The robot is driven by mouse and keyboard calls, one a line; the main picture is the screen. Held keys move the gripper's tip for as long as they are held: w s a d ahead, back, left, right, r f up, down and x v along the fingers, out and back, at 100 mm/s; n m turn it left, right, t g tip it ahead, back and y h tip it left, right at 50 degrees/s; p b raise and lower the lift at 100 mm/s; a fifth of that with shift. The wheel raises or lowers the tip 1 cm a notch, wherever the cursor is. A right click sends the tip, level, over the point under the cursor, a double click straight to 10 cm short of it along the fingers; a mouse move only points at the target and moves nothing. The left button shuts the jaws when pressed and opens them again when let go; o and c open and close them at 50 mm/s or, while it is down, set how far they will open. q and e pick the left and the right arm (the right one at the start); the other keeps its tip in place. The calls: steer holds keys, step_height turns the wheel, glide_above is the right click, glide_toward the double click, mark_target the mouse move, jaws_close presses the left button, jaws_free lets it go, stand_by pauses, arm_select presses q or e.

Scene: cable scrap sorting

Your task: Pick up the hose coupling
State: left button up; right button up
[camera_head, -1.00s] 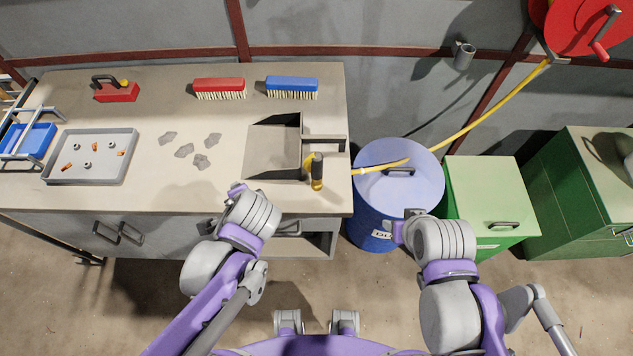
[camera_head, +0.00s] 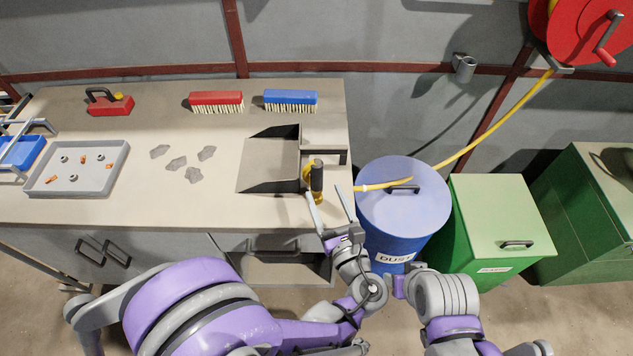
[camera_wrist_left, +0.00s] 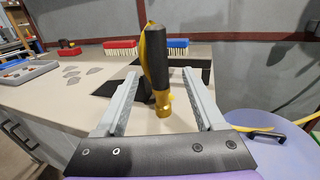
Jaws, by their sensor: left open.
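The hose coupling (camera_head: 317,180), yellow and black, stands roughly upright at the right end of the bench, beside the dustpan. It also shows in the left wrist view (camera_wrist_left: 160,72), with a brass-coloured lower end. My left gripper (camera_head: 330,200) is open and empty at the bench's front right corner. In the left wrist view its two fingers (camera_wrist_left: 158,92) lie on either side of the coupling in the picture, and I see a gap on each side. Whether the fingertips reach past it I cannot tell.
A grey dustpan (camera_head: 268,165) lies just left of the coupling. A yellow hose (camera_head: 470,145) runs from the red reel (camera_head: 575,30) across the blue drum's lid (camera_head: 405,215) towards the coupling. A green bin (camera_head: 500,220) stands further right. The bench front (camera_head: 150,210) is clear.

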mark_target(319, 181)
arm_select(q)
steer(key=shift+r+p+x, duration=0.1)
steer(key=shift+p+x, duration=0.15)
steer(key=shift+x, duration=1.3)
steer(key=shift+r+p+x, duration=0.15)
steer(key=shift+p+x, duration=0.05)
steer(key=shift+x, duration=1.4)
steer(key=shift+s, duration=0.1)
jaws_close()
